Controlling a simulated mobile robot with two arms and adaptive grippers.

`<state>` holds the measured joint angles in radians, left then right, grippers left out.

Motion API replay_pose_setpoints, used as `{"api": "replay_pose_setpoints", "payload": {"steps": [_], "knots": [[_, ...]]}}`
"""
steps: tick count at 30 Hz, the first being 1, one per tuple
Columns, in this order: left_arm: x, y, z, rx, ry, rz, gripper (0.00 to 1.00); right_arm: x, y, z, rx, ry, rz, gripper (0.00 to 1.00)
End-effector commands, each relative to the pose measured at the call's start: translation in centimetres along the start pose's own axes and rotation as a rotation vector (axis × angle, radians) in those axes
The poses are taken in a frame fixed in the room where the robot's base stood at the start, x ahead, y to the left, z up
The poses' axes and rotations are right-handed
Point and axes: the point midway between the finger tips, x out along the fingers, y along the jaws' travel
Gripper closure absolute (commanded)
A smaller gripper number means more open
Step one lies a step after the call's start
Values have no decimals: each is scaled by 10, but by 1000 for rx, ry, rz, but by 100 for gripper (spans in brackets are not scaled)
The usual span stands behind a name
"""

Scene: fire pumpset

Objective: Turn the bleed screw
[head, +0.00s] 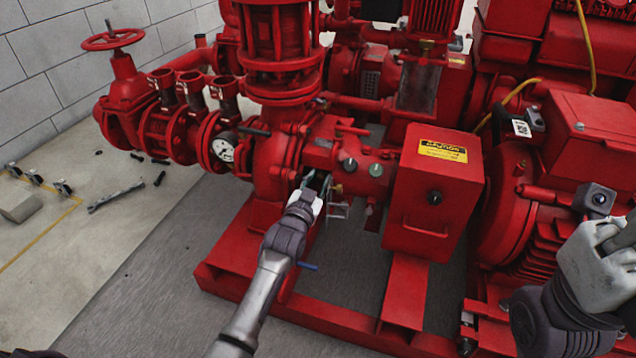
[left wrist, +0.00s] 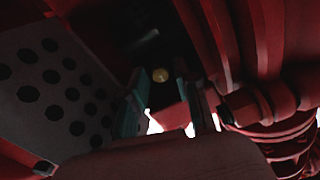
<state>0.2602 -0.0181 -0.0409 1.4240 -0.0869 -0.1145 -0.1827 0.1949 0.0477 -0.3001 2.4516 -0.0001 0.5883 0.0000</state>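My left gripper (head: 314,186) reaches in against the red pump (head: 274,178), just left of the red control box. In the left wrist view its two teal-edged fingers (left wrist: 160,98) stand apart with a gap between them. A small round brass-coloured head (left wrist: 160,75), which looks like the bleed screw, shows in that gap, beyond the fingers and not visibly touched. In the head view I cannot make out the screw; the gripper and pump parts crowd that spot. My right gripper (head: 598,262) is at the right edge, partly cut off, and its fingers are not clear.
The red control box (head: 436,190) with a yellow caution label stands right of my left gripper. A pressure gauge (head: 223,149) and a valve handwheel (head: 112,39) are to the left. A wrench (head: 116,196) lies on the floor.

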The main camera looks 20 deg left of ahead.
Motion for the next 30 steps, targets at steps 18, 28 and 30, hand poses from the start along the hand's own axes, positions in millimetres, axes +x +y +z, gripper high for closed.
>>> {"api": "replay_pose_setpoints", "payload": {"steps": [18, 28, 30], "knots": [[-1, 0, -1, -14, 0, 0, 100, 3, 0, 0, 0, 2, 0, 100], [-1, -1, -3, -170, -2, 0, 100, -8, 3, 6, 8, -65, 22, 100], [-1, -1, -4, -227, -3, 0, 100, -10, 4, 7, 10, -82, 30, 100]]}}
